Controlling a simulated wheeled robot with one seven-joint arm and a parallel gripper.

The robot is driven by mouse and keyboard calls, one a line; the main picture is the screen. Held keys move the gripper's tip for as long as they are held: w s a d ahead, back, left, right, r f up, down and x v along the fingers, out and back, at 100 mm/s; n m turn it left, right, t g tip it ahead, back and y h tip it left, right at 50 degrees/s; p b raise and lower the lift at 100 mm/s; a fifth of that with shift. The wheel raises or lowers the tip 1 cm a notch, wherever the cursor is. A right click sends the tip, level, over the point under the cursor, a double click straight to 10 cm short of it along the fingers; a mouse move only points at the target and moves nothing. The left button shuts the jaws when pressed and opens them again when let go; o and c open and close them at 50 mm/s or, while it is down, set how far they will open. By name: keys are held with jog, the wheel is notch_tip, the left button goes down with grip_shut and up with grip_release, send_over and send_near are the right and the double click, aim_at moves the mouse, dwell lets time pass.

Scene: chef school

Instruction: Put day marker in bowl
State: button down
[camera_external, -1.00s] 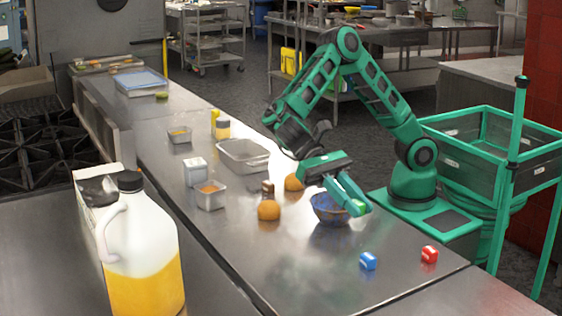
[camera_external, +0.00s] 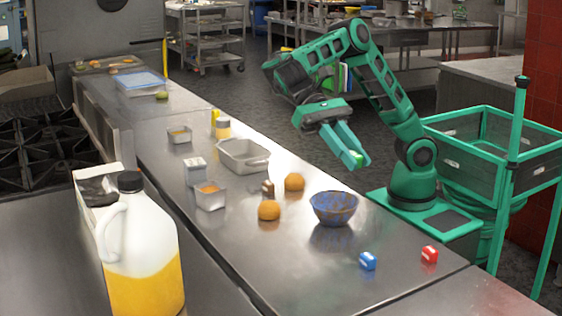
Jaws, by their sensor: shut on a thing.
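My gripper (camera_external: 357,163) is raised above and a little right of the bowl, with its fingers pointing down and right. It is shut on a small green day marker (camera_external: 357,159), mostly hidden between the fingertips. The blue patterned bowl (camera_external: 333,208) stands upright on the steel counter, clear of the gripper. Its visible inside looks empty.
Two orange round fruits (camera_external: 269,210) and a small brown item (camera_external: 267,189) are left of the bowl. Metal pans (camera_external: 244,155) stand farther back. A juice jug (camera_external: 143,247) stands at front left. The counter around the blue and red blocks is clear.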

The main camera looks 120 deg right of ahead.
jog(key=w+d+f+m+t+h, duration=0.1)
jog(key=w+d+f+h, duration=0.2)
jog(key=f, duration=0.4)
jog(key=w+d+f+m+t+h, duration=0.1)
jog(key=w+d+f+h, duration=0.2)
jog(key=f, duration=0.5)
jog(key=d+m+h, duration=0.1)
jog(key=d+h, duration=0.1)
jog(key=d, duration=0.5)
jog(key=s+d+r+m+g+h, duration=0.1)
jog(key=s+r+m+g+h, duration=0.2)
jog(key=s+r, duration=0.45)
jog(key=s+d+r+m+g+h, duration=0.1)
jog(key=s+r+m+h, duration=0.35)
jog(key=r, duration=0.55)
send_near(334, 203)
jog(key=shift+n, duration=0.25)
jog(key=shift+w+a+f, duration=0.15)
jog(key=shift+a+f, duration=0.1)
jog(key=shift+f, duration=0.8)
jog(key=shift+w+a+f, duration=0.15)
jog(key=shift+a+f, duration=0.15)
jog(key=shift+f, duration=0.7)
jog(key=shift+w+a+f, duration=0.2)
jog(key=shift+a+f, duration=0.05)
jog(key=shift+f, duration=0.8)
